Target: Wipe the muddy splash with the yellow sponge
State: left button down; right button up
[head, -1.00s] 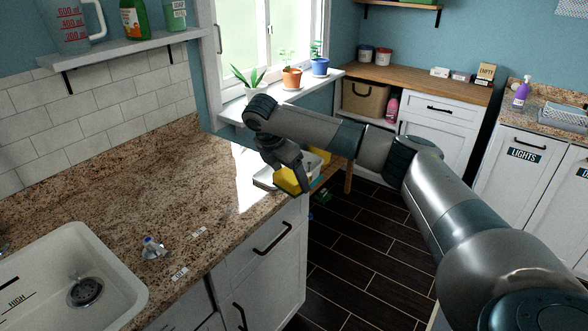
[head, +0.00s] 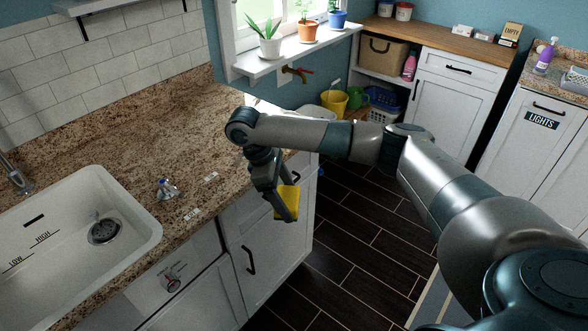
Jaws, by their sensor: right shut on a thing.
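The yellow sponge (head: 287,204) is held in my right gripper (head: 286,212), which points down and is shut on it. The sponge is in the air by the right end of the granite counter (head: 110,150), in front of the white cabinet. Part of the sponge is hidden by the gripper's fingers. I cannot make out a muddy splash in the head view; my right arm covers part of the counter's far right end. My left gripper is not in view.
A white sink (head: 60,235) is at the left, with a small blue-and-clear object (head: 168,189) on the counter beside it. A yellow bucket (head: 333,102) and a blue basket (head: 382,97) stand beyond my arm. The dark floor (head: 370,245) is clear.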

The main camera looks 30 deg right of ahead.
jog(key=s+a+f+m+g+y, duration=0.1)
jog(key=s+a+f+m, duration=0.1)
jog(key=s+a+m, duration=0.3)
jog(key=s+a+f+m+y, duration=0.2)
jog(key=s+a+m, duration=0.3)
jog(key=s, duration=0.6)
jog(key=shift+s+a+f+m+g+y, duration=0.3)
jog(key=shift+s+a+f+g, duration=0.1)
jog(key=shift+f, duration=0.3)
